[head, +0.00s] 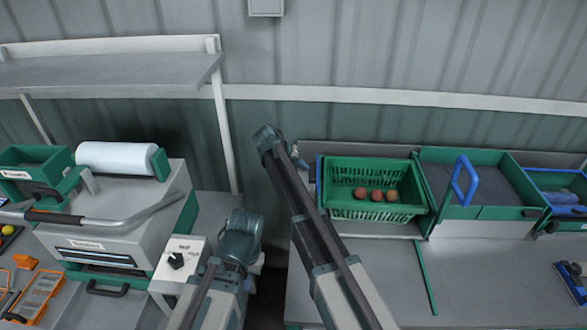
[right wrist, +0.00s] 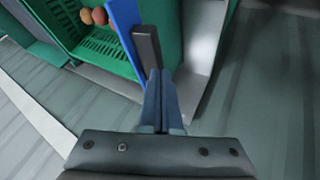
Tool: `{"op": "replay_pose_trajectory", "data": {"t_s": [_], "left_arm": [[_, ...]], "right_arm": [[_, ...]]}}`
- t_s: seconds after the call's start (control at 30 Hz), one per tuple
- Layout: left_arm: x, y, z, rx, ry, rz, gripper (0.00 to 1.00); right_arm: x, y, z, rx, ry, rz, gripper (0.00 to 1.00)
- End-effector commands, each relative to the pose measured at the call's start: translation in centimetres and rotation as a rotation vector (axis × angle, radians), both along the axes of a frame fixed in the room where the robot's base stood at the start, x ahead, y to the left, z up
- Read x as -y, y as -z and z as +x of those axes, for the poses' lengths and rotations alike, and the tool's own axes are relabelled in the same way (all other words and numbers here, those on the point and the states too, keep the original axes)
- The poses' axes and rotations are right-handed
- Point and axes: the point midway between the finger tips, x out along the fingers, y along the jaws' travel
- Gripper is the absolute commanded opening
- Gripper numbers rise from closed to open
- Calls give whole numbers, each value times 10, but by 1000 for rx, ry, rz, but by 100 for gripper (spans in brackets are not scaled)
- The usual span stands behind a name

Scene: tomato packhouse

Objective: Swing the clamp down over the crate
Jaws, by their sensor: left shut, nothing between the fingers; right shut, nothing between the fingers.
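The green crate (head: 338,197) stands on the bench with several reddish tomatoes (head: 376,195) in it. Its slatted wall (right wrist: 108,55) also shows in the right wrist view. A blue bar (head: 318,182), apparently the clamp, stands raised at the crate's left end; the right wrist view shows the bar (right wrist: 123,35) beside a dark grey piece (right wrist: 147,45). My right gripper (right wrist: 160,100) is shut and empty, its tips close to the dark piece; I cannot tell if they touch. In the head view my right arm partly hides it. My left gripper is low at left, its fingers hard to make out.
Right of the crate is a green-sided station with a blue handle (head: 464,180). A green strip (head: 427,278) lies on the bench. At left stand a wrapping machine with a white roll (head: 117,158) and a knob box (head: 180,257). The bench front is mostly clear.

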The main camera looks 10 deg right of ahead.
Motion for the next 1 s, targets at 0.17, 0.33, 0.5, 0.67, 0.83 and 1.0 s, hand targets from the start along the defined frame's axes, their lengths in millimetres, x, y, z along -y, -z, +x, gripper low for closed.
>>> {"op": "replay_pose_trajectory", "data": {"t_s": [0.17, 0.33, 0.5, 0.67, 0.83, 1.0], "left_arm": [[0, -5, 0, 0, 0, 0, 0], [0, -5, 0, 0, 0, 0, 0], [0, -5, 0, 0, 0, 0, 0], [0, -6, 0, 0, 0, 0, 0], [0, -11, 0, 0, 0, 0, 0], [0, -14, 0, 0, 0, 0, 0]], "right_arm": [[16, -5, -4, 0, 0, 0, 0], [20, -5, -5, 0, -1, 1, 0], [21, -5, -5, 0, -1, 1, 0], [21, -6, -5, 0, -1, 2, 0], [23, -8, -6, 5, -1, 30, 0], [25, -8, -6, 11, -1, 60, 0]]}}
